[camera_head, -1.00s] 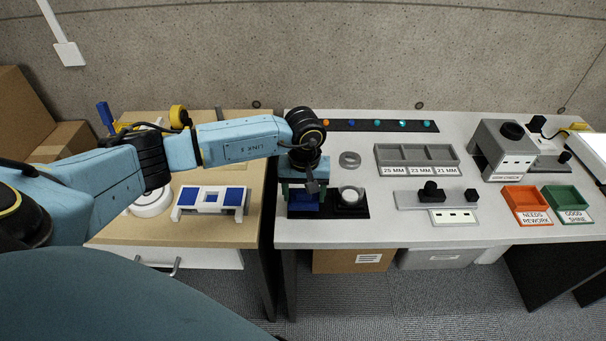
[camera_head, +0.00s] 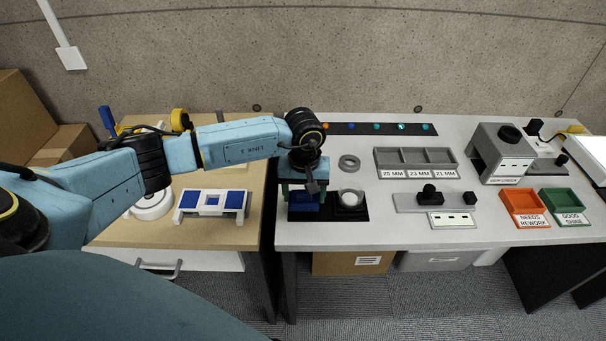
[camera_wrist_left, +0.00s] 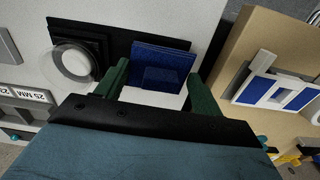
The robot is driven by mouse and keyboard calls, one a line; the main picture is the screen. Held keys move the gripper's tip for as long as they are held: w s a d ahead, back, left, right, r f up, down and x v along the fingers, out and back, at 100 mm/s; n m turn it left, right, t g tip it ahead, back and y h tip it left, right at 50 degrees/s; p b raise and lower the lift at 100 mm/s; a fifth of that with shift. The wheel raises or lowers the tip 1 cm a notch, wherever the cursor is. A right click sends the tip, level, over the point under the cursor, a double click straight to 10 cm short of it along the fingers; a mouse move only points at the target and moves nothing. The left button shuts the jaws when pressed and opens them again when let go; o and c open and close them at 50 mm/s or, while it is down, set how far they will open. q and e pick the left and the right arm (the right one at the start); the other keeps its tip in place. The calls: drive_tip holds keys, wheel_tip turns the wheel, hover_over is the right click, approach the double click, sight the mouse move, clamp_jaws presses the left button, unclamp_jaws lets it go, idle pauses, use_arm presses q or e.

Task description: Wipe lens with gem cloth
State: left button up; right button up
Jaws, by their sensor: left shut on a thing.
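My left gripper (camera_head: 305,182) points down over the left end of a black base on the grey table. Its green fingers (camera_wrist_left: 156,88) are shut on a blue block, which I take to be the gem cloth (camera_wrist_left: 160,75). A larger blue pad lies behind and around that block in the wrist view. The cloth also shows between the fingers in the head view (camera_head: 304,199). The lens (camera_head: 350,196), a clear, pale disc, sits in a black holder on the right of the base; it also shows in the wrist view (camera_wrist_left: 75,62). My right gripper is not seen.
A grey ring (camera_head: 349,162) lies behind the lens. A grey sorting tray (camera_head: 416,172), a grey fixture with black knobs (camera_head: 404,203), an orange bin (camera_head: 524,207) and a green bin (camera_head: 563,206) stand to the right. A white-and-blue stand (camera_head: 212,206) is on the wooden table.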

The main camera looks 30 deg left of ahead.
use_arm(q)
drive_tip(key=shift+w+r+p, duration=0.1)
drive_tip(key=shift+r+p, duration=0.35)
drive_tip(key=shift+r, duration=0.5)
drive_tip(key=shift+r+p, duration=0.5)
drive_tip(key=shift+r, duration=0.3)
drive_tip(key=shift+r+p, duration=0.85)
drive_tip(key=shift+r, duration=0.7)
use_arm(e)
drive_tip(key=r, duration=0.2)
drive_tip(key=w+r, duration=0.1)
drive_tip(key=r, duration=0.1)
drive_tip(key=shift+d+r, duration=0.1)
